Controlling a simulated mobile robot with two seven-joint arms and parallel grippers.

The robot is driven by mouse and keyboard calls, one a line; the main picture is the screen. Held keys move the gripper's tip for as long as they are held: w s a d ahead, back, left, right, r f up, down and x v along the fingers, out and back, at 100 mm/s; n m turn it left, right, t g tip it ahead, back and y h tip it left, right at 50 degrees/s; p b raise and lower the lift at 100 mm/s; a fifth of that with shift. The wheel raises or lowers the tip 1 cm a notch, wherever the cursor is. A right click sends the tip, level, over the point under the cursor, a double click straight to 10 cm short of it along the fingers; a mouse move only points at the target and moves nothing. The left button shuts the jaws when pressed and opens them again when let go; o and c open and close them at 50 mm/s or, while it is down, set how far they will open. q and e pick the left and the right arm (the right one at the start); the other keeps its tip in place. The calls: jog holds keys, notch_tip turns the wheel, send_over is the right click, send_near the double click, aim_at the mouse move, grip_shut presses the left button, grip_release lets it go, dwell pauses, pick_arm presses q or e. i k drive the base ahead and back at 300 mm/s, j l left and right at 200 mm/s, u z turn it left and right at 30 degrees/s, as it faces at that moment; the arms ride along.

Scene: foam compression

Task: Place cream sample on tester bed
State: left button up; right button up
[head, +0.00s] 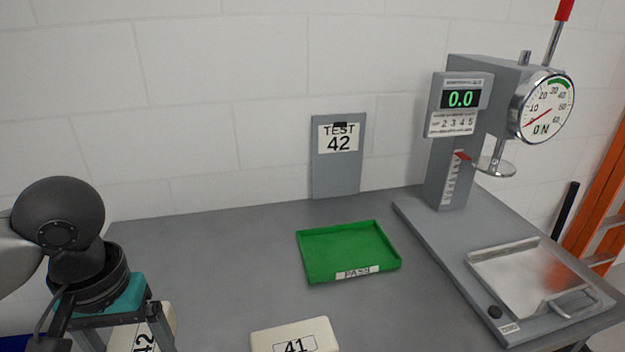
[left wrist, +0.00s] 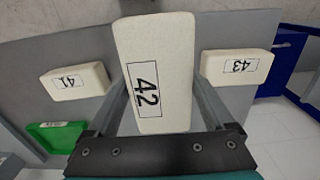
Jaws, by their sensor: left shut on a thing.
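The cream sample labelled 42 (left wrist: 150,40) is a block between the two fingers of my left gripper (left wrist: 163,105) in the left wrist view. My left gripper also shows at the lower left of the head view (head: 125,338), shut on this sample (head: 143,341), whose lower part is cut off by the frame. The tester (head: 452,150) stands at the right, with a round metal press plate (head: 494,167) above its base. A shiny metal tray bed (head: 510,268) with a handle lies at the front of the base, empty. My right gripper is not in view.
Sample 41 (head: 270,340) lies at the front of the table; sample 43 (left wrist: 236,80) lies on the other side in the wrist view. An empty green PASS tray (head: 350,248) sits mid-table. A TEST 42 board (head: 339,175) leans at the wall. The tester display reads 0.0.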

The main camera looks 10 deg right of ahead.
aim_at(531, 275)
jog(key=z, duration=1.3)
jog(key=i+l+z, duration=0.2)
jog(key=i+l, duration=0.25)
jog(key=i+l+z, duration=0.2)
jog(key=i+l, duration=0.2)
jog(key=i, duration=0.15)
